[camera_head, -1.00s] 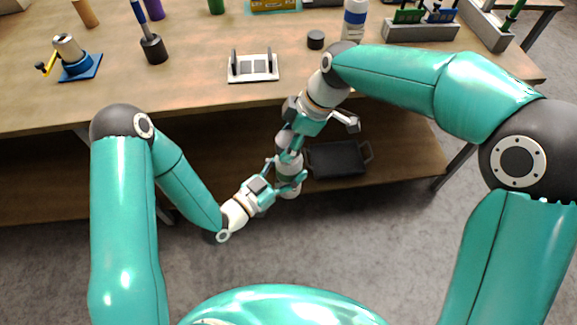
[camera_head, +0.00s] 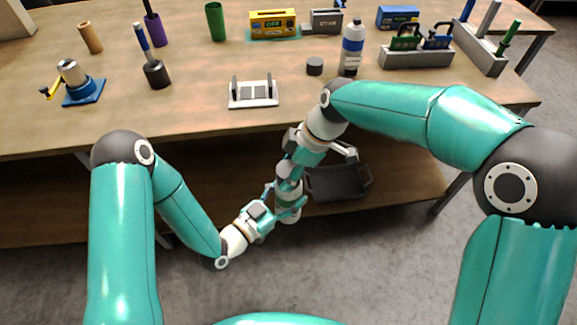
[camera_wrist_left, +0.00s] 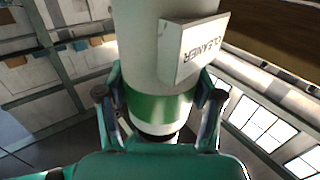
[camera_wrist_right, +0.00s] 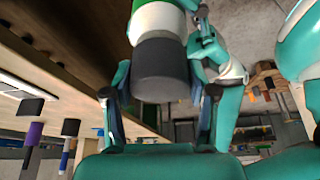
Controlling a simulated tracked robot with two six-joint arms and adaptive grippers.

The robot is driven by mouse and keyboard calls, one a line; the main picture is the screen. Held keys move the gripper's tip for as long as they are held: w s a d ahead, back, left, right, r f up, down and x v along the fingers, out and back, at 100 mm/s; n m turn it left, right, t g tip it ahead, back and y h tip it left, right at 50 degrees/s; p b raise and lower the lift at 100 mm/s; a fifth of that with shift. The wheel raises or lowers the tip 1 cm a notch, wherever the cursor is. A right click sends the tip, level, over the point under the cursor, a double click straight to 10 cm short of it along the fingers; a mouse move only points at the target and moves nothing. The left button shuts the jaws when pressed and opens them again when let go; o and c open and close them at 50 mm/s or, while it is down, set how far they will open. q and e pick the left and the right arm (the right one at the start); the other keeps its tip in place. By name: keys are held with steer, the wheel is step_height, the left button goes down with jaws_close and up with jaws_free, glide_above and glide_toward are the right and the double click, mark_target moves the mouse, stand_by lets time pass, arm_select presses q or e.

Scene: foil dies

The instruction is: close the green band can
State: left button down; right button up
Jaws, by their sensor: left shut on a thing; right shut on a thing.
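The green band can (camera_head: 288,214) is white with a green band and is in the air in front of the table. My left gripper (camera_head: 285,199) is shut around it. In the left wrist view the can (camera_wrist_left: 145,45) shows a label reading CLEANER, and the fingers close on it at the green band. My right gripper (camera_head: 287,172) is above, shut on a dark grey cap (camera_wrist_right: 162,70). In the right wrist view the cap meets the can's white end, in line with it and with no visible gap. I cannot tell whether it is tight.
On the table (camera_head: 190,115), a blue-banded white bottle (camera_head: 352,50) stands beside a dark cap (camera_head: 315,66). A white stand (camera_head: 253,94) is near the front edge. A dark tray (camera_head: 338,182) lies on the lower shelf behind my grippers. Front floor is clear.

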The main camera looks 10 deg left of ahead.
steer(key=shift+f, duration=0.65)
stand_by(0.5)
steer(key=o, duration=0.9)
steer(key=shift+c, duration=0.2)
steer(key=v, duration=1.2)
steer(key=shift+f, duration=0.1)
